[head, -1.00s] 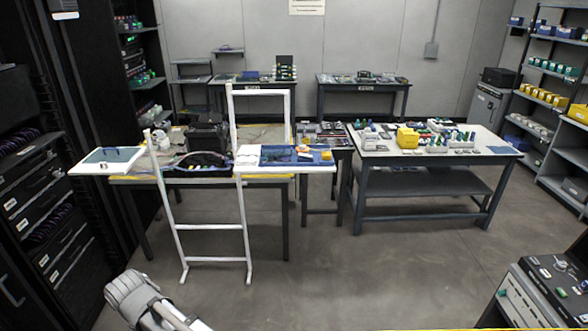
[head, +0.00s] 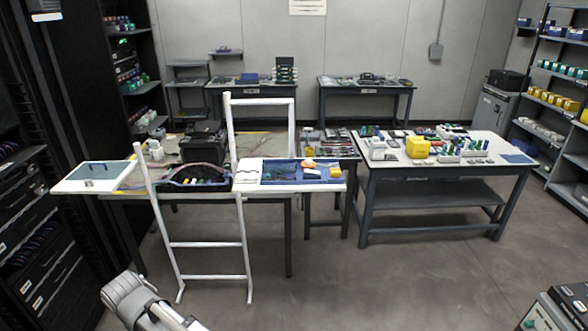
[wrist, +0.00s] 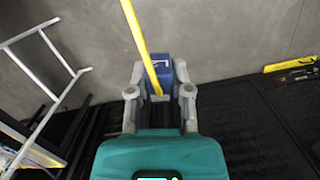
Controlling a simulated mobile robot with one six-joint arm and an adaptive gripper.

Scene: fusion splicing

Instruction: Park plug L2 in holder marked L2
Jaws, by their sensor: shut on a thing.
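My gripper (wrist: 160,92) shows in the wrist view, its two grey fingers closed on a blue plug (wrist: 160,72). A yellow cable (wrist: 138,35) runs from the plug up to the top edge. A white mark on the plug's face looks like an L; I cannot read a number. In the head view my arm shows at the bottom left, but the gripper and plug cannot be made out there. I cannot pick out a holder marked L2 in either view.
A white frame (head: 207,244) stands before the left table, by a white-edged blue tray (head: 280,184). The right table (head: 437,190) bears a yellow box (head: 417,147) and several small parts. Black racks stand at the left. Floor between (head: 330,270) is clear.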

